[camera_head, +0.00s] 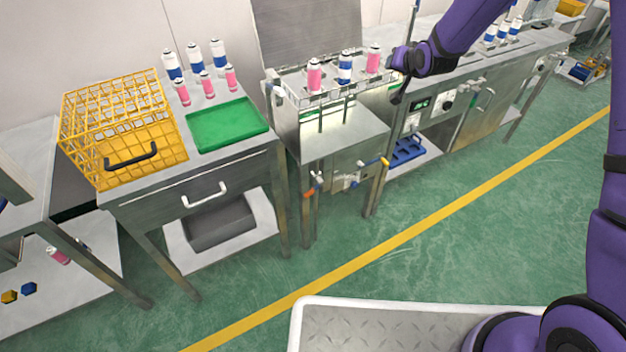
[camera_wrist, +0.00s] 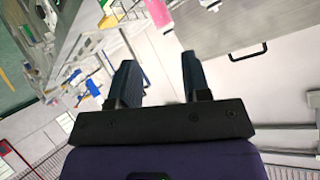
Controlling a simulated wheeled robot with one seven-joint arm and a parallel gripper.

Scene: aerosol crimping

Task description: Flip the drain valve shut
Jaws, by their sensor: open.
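Several small valves sit on the front of the middle steel water bath (camera_head: 340,145). I cannot tell from the pictures which is the drain valve. My gripper (camera_head: 398,98) is above and behind the valves, by the bath's right rear side, apart from them. In the wrist view my gripper (camera_wrist: 155,65) is open, with nothing between its two fingers.
A wire rack with pink and blue-white cans (camera_head: 345,66) stands over the bath. A yellow wire basket (camera_head: 120,130) and a green tray (camera_head: 228,124) are on the left table. A steel bench with a control panel (camera_head: 420,104) stands right.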

